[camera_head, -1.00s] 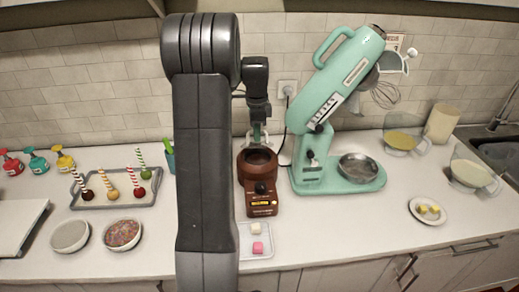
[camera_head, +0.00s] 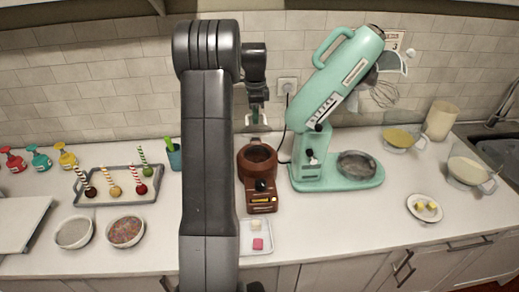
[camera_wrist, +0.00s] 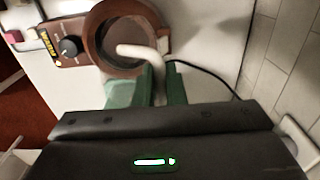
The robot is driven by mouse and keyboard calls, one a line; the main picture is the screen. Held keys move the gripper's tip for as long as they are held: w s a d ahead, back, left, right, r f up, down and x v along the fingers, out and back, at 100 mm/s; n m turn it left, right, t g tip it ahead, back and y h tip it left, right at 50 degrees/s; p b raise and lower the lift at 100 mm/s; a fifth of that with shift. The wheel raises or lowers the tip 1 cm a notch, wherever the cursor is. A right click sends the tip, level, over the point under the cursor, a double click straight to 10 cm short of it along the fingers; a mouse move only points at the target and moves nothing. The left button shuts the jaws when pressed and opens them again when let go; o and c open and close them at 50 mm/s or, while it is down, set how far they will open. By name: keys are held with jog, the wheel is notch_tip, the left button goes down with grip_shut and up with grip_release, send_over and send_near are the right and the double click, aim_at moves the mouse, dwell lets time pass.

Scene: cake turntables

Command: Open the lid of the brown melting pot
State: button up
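The brown melting pot (camera_head: 244,163) stands on the counter, left of the teal mixer, with its dark round inside facing up. It also shows in the wrist view as a brown ring (camera_wrist: 98,52). I cannot make out a separate lid on it. My gripper (camera_head: 256,112) is above and behind the pot, near the wall. In the wrist view my gripper's green fingers (camera_wrist: 155,82) stand a little apart, with a pale curved piece (camera_wrist: 140,52) between them, reaching over the ring. I cannot tell whether the fingers press on this piece or what it belongs to.
The teal mixer (camera_head: 318,171) stands close on the right. A black cord (camera_wrist: 205,73) runs behind the pot toward a wall outlet (camera_head: 288,86). A small tray (camera_head: 262,245) with two blocks lies in front. A grey tray (camera_head: 95,200) of striped sticks is on the left.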

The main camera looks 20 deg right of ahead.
jog(key=w+d+f, duration=0.1)
jog(key=w+f, duration=0.1)
jog(key=w, duration=0.5)
jog(key=shift+d, duration=0.4)
jog(key=o, duration=1.2)
jog(key=shift+w, duration=0.1)
jog(key=shift+r, duration=0.1)
notch_tip(320, 180, up, 7)
jog(key=shift+f, duration=0.1)
dwell(0.7)
